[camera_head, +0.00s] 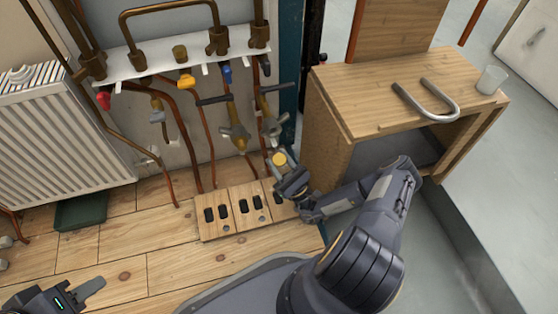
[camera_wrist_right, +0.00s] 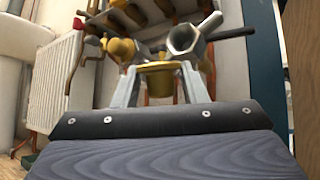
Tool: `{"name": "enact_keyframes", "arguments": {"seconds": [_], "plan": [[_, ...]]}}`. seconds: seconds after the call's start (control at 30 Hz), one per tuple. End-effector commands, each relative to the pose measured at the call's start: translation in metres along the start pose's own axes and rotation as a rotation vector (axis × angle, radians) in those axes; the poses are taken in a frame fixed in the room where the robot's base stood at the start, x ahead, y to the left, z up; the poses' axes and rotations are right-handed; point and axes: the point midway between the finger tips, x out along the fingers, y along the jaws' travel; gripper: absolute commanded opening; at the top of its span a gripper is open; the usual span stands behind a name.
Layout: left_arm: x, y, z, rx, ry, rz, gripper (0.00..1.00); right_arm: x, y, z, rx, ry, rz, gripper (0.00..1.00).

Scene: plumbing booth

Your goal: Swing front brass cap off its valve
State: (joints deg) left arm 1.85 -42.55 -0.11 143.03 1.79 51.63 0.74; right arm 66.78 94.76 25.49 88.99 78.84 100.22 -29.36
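The front brass cap (camera_wrist_right: 160,85) sits between the two fingers of my right gripper (camera_wrist_right: 162,88), which look closed on its sides. In the head view the cap (camera_head: 279,158) shows as a yellow disc at the tips of the right gripper (camera_head: 283,165). The grey hexagonal mouth of a valve (camera_wrist_right: 184,39) is open just above and beyond the cap, with a visible gap in the wrist view. In the head view this valve (camera_head: 270,125) hangs just above the gripper. My left gripper (camera_head: 88,290) is at the lower left, away from the pipes; its opening is unclear.
A second valve with a brass end (camera_head: 238,135) hangs just left. A wooden board with dark slots (camera_head: 225,225) lies below. A wooden bench (camera_head: 335,100) with a grey U-shaped pipe (camera_head: 440,112) and a glass (camera_head: 491,79) stands right. A white radiator (camera_head: 55,130) is left.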

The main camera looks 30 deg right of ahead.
Motion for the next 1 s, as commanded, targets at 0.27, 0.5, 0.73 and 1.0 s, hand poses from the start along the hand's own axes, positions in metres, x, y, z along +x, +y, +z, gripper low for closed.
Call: {"name": "enact_keyframes", "arguments": {"seconds": [0.27, 0.5, 0.73, 1.0], "plan": [[-0.004, 0.002, -0.002, 0.000, 0.000, 0.000, 0.36, 0.001, -0.001, 0.002, 0.003, 0.011, -0.006, 0.00], [-0.024, 0.011, -0.012, 0.000, 0.000, 0.000, 0.36, 0.006, -0.001, 0.010, 0.037, 0.092, -0.032, 0.00], [-0.061, 0.028, -0.031, 0.000, 0.000, 0.000, 0.36, 0.013, -0.001, 0.021, 0.104, 0.254, -0.080, 0.00], [-0.111, 0.051, -0.056, 0.000, 0.000, 0.000, 0.36, 0.022, -0.002, 0.032, 0.200, 0.483, -0.147, 0.00]]}}
